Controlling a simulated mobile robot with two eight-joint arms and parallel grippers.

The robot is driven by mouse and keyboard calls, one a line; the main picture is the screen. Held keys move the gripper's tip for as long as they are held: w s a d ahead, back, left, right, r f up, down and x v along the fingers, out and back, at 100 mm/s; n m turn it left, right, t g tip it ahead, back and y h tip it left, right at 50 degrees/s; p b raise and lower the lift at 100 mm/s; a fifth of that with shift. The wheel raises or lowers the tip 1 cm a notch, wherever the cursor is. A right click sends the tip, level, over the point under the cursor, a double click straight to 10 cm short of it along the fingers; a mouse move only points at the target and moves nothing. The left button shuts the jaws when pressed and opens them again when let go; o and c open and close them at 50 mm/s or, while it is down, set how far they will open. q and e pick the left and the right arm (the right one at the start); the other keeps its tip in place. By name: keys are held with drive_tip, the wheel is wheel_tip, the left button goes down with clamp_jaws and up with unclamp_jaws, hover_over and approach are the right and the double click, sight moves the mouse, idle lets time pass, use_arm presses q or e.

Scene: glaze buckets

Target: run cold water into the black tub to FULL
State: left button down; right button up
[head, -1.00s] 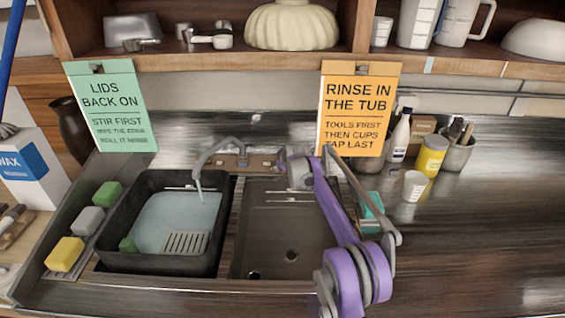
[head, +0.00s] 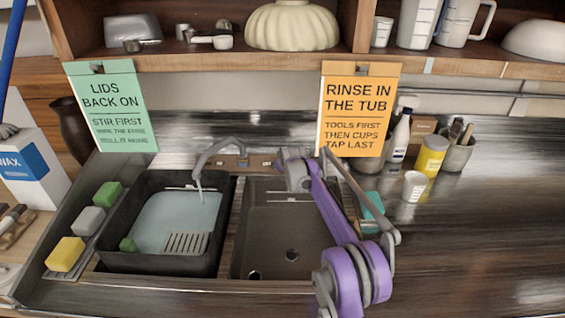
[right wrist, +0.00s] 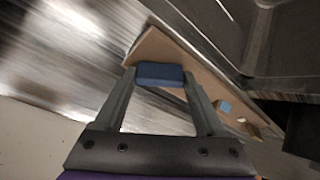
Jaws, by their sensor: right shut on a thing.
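The black tub (head: 113,262) sits at the left of the sink unit with pale blue water (head: 175,222) in it. A grey arched spout (head: 198,178) ends over the tub; I cannot tell if water runs from it. My right gripper (head: 281,155) is at the wooden tap panel (head: 233,162) behind the sink, right of the spout. In the right wrist view my right gripper (right wrist: 160,85) is shut on a blue tap handle (right wrist: 160,72). The gripper hides this handle in the head view. My left gripper is not in view.
An empty dark basin (head: 285,225) lies right of the tub, under my right arm. Green, grey and yellow sponges (head: 66,254) line the left ledge. Two signs hang behind. A white cup (head: 414,186) and yellow jar (head: 430,156) stand right; the right counter front is clear.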

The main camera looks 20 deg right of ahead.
drive_tip(key=m+h, duration=0.1)
drive_tip(key=m, duration=0.2)
drive_tip(key=shift+a+m+p, duration=0.1)
drive_tip(key=shift+m+p, duration=0.2)
drive_tip(key=shift+p, duration=0.1)
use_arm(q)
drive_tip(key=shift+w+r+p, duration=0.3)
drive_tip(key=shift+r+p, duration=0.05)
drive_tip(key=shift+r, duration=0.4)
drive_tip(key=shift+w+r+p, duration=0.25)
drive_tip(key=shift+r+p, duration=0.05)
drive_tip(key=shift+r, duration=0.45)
use_arm(e)
drive_tip(key=shift+m+h, duration=0.6)
drive_tip(key=shift+m, duration=1.3)
drive_tip(key=o, duration=1.3)
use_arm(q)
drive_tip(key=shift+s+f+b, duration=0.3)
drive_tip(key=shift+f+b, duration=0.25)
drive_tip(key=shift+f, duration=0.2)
use_arm(e)
drive_tip(key=v, duration=1)
drive_tip(key=shift+s+a+r, duration=0.1)
drive_tip(key=shift+s+r, duration=0.1)
drive_tip(key=shift+s, duration=0.1)
